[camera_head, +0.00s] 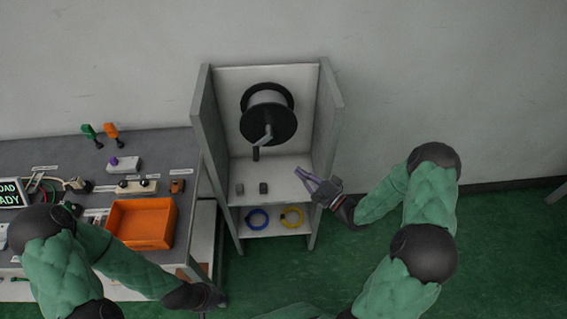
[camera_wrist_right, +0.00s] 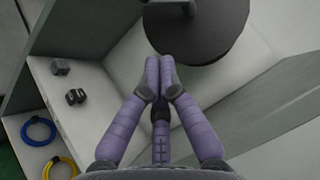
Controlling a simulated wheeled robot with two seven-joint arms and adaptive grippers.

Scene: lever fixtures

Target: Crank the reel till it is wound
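The reel (camera_head: 268,112) is a dark-flanged drum with a grey core, mounted on the back panel of a grey stand. Its crank handle (camera_head: 256,153) hangs down toward the lower left from the hub. In the right wrist view the reel's dark flange (camera_wrist_right: 200,35) shows at the top, beyond the fingers.
The stand's side panels (camera_head: 327,115) flank the reel. Two small dark blocks (camera_head: 263,188) sit on its shelf; blue (camera_head: 257,219) and yellow (camera_head: 292,217) cable coils lie below. A workbench at left holds an orange bin (camera_head: 140,222) and fixtures. The floor right of the stand is mostly free.

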